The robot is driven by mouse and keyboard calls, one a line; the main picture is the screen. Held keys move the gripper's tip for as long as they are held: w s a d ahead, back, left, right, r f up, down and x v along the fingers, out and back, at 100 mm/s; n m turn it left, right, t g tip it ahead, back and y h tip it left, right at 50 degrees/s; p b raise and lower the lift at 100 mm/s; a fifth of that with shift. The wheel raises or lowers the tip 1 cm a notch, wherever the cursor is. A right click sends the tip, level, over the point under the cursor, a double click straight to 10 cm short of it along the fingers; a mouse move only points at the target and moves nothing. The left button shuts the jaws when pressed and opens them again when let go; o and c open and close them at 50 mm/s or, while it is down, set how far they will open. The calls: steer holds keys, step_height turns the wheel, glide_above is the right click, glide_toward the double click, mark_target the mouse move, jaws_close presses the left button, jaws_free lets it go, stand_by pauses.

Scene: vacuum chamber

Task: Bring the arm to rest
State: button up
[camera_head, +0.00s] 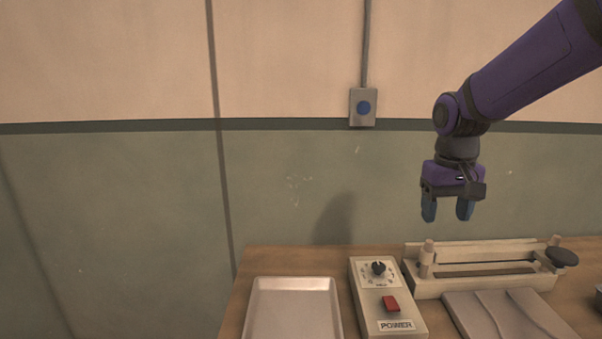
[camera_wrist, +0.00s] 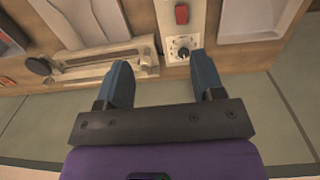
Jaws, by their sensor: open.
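My gripper (camera_head: 447,210) hangs from my purple arm at the right of the head view, pointing down above the back of the wooden table. Its two blue fingers are apart with nothing between them. In the wrist view my gripper (camera_wrist: 162,82) also shows open and empty. It is clear of the power box (camera_head: 388,297), which has a black dial and a red switch, and of the long sealer-like device (camera_head: 480,285) with a black knob.
A metal tray (camera_head: 293,283) lies on the wooden table (camera_head: 236,310) at left. A grey folded sheet (camera_head: 500,315) lies in front of the long device. A wall box with a blue button (camera_head: 363,107) is on the wall behind. The space around my gripper is free.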

steer(key=s+d+r+t, duration=0.1)
steer(key=s+r+t, duration=0.1)
steer(key=s, duration=0.8)
steer(key=s+d+r+t, duration=0.2)
steer(key=s+r+t, duration=0.1)
steer(key=s, duration=0.7)
steer(key=shift+v, duration=0.95)
steer(key=shift+d, duration=0.1)
